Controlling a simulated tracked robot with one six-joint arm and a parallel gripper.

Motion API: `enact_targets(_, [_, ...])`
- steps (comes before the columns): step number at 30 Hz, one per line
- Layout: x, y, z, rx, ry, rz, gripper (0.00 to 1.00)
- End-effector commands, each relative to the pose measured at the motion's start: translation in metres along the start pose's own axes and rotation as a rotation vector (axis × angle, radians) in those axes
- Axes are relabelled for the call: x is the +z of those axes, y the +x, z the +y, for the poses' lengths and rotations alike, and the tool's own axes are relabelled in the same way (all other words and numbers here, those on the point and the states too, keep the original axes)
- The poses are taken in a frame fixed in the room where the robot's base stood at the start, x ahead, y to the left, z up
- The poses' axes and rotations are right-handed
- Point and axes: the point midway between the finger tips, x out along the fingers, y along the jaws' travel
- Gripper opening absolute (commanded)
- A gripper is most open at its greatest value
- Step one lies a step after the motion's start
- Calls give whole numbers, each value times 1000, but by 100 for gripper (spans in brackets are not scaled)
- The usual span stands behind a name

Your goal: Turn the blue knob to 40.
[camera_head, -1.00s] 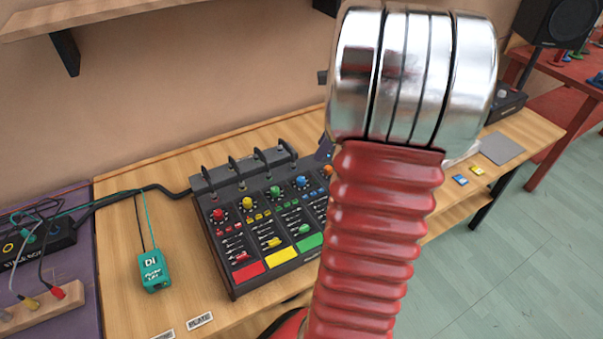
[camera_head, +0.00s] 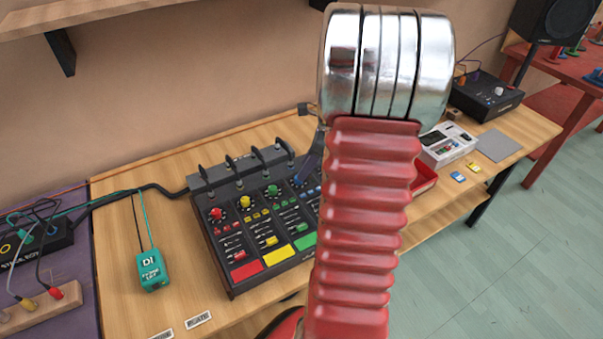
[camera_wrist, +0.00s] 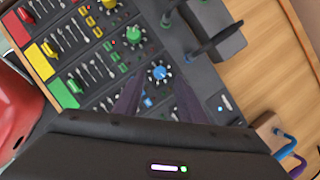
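The blue knob (camera_wrist: 159,72) sits on the dark mixer panel in the wrist view, with a ring of pale scale marks around it. My gripper (camera_wrist: 157,81) is open, with one dark finger on each side of the knob's near side. I cannot tell whether the fingers touch the knob. The scale numbers are too small to read. In the head view, the mixer (camera_head: 226,268) stands on the wooden bench, and part of my gripper (camera_head: 311,160) shows over its blue channel.
A green knob (camera_wrist: 134,35) lies beside the blue one. Upright dark cable plugs (camera_wrist: 208,42) stand along the mixer's back edge, close to the gripper. A teal DI box (camera_head: 151,270) stands left of the mixer. A white box (camera_head: 448,144) stands to the right.

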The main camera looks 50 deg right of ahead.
Motion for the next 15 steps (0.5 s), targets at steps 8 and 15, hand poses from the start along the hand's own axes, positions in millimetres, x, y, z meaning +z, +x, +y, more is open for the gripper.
enact_targets(8, [0,36,0,3,0,0,37])
enact_targets(15, [0,42,0,0,0,0,37])
